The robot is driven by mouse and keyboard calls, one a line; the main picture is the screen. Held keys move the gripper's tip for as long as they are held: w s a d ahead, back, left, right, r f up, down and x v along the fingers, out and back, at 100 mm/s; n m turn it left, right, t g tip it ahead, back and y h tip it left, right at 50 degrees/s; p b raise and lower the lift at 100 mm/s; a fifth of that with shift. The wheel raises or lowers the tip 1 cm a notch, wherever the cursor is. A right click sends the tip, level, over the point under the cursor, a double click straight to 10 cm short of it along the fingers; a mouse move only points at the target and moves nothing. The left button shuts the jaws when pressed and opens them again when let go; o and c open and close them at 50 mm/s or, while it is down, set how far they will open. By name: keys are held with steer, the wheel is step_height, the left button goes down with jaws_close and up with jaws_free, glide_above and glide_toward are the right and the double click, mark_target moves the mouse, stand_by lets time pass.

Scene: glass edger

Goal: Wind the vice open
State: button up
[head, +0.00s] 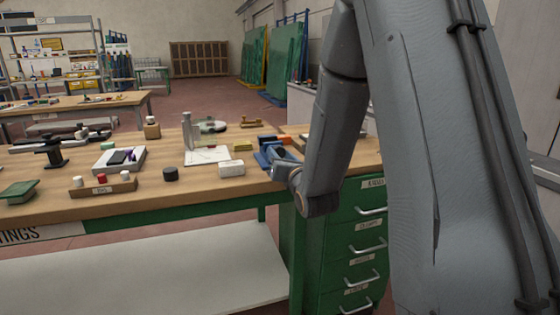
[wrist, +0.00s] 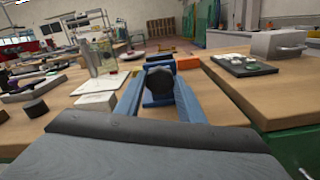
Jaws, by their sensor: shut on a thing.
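In the wrist view, my gripper (wrist: 160,88) has its two blue fingers on either side of a dark, lobed knob (wrist: 159,80). It is shut on this knob, the handle of the vice. The vice itself lies behind the knob and is mostly hidden; a little blue (wrist: 160,59) shows just beyond it. In the head view, my gripper (head: 275,158) is low at the right part of the wooden bench, and the vice is hard to tell apart from the fingers. The gap between the vice jaws cannot be seen.
An orange block (head: 284,139) is just beyond the gripper. A white block (head: 231,168), a yellow block (head: 242,146) and a paper sheet (head: 207,156) lie to the left. A dark board (wrist: 242,65) with pale pieces is to the right in the wrist view. Green drawers (head: 345,240) stand below.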

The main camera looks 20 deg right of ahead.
steer(key=shift+f+n+b, duration=0.1)
steer(key=shift+n+b, duration=0.2)
steer(key=shift+n, duration=0.4)
steer(key=o, duration=1)
steer(key=shift+o, duration=0.2)
steer(key=s+p, duration=0.1)
steer(key=s, duration=0.7)
steer(key=shift+w, duration=0.1)
